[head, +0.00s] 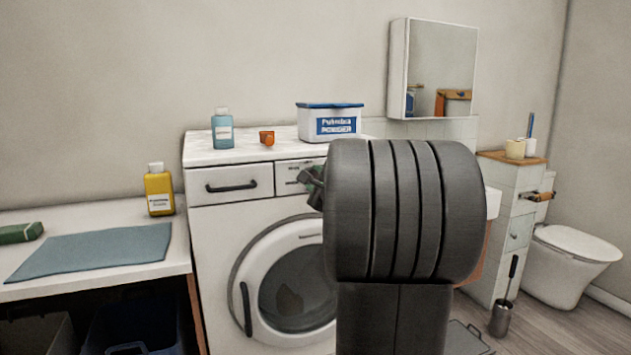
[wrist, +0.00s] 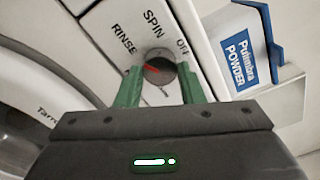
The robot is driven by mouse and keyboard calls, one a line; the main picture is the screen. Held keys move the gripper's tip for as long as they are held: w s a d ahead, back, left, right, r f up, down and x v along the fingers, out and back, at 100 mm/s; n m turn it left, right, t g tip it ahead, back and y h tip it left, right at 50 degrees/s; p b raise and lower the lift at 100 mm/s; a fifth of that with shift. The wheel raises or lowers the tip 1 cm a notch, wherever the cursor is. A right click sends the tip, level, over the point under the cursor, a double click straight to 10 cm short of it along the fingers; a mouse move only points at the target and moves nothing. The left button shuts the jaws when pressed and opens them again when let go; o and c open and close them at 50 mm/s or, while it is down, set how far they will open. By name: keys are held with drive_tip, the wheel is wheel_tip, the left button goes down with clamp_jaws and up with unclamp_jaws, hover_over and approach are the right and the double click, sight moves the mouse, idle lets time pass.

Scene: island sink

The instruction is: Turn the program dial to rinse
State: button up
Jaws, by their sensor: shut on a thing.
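The program dial (wrist: 161,64) is a round grey knob with a red pointer mark on the washing machine's (head: 215,250) white panel. In the wrist view the words RINSE, SPIN and OFF are printed around it, with RINSE at upper left, SPIN above and OFF at upper right. The red mark points left and slightly up, on the RINSE side; its exact alignment is unclear. My gripper (wrist: 159,70) has its green fingers on either side of the dial, shut on it. In the head view my gripper (head: 314,186) is at the panel, and my arm hides the dial.
A yellow bottle (head: 159,190) stands on the left counter (head: 180,245).

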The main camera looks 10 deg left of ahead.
drive_tip(key=o, duration=1)
drive_tip(key=v, duration=1.3)
drive_tip(key=shift+s+d+b, duration=0.25)
drive_tip(key=shift+s+b, duration=0.05)
drive_tip(key=shift+w, duration=0.1)
drive_tip(key=x, duration=1.3)
drive_tip(key=shift+w+a+p, duration=0.25)
drive_tip(key=shift+p, duration=0.05)
drive_tip(key=shift+s, duration=0.1)
